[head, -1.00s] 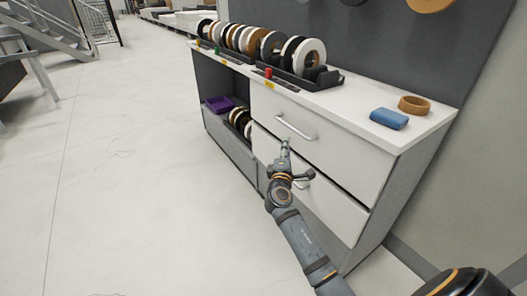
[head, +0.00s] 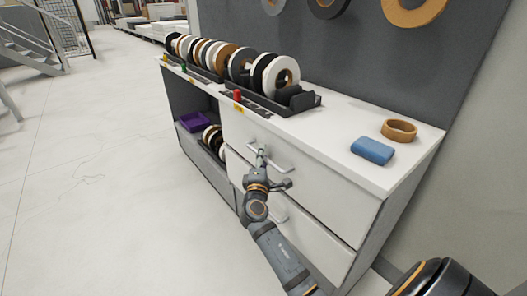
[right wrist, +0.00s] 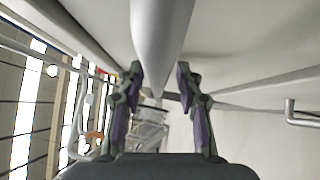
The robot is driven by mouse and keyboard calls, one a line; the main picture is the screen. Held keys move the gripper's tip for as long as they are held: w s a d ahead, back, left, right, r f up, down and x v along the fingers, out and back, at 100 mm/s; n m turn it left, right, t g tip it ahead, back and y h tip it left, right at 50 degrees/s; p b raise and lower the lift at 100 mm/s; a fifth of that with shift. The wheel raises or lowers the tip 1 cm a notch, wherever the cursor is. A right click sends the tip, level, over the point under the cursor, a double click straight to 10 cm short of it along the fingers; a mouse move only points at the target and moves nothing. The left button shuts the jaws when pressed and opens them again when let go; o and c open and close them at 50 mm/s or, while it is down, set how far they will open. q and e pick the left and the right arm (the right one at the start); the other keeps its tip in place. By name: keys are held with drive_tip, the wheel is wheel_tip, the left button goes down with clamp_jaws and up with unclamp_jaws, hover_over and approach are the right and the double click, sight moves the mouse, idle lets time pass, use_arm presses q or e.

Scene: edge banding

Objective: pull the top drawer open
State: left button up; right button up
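The top drawer (head: 318,178) is a white front under the cabinet's worktop, and it looks shut. Its silver bar handle (head: 283,165) is partly hidden by my right gripper (head: 261,155), which is at the handle's left part. In the right wrist view, the handle bar (right wrist: 160,35) runs between the two fingers of the right gripper (right wrist: 159,75). The fingers are spread, one on each side of the bar, with a visible gap. My left gripper is not in view.
The lower drawer (head: 305,232) has its own handle, partly behind my right arm. On the worktop (head: 335,130) are a rack of edge-band rolls (head: 240,65), a blue block (head: 373,150) and a brown roll (head: 399,130). The floor (head: 95,200) left of the cabinet is clear.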

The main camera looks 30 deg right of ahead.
drive_tip(key=shift+s+a+r, duration=0.1)
clamp_jaws()
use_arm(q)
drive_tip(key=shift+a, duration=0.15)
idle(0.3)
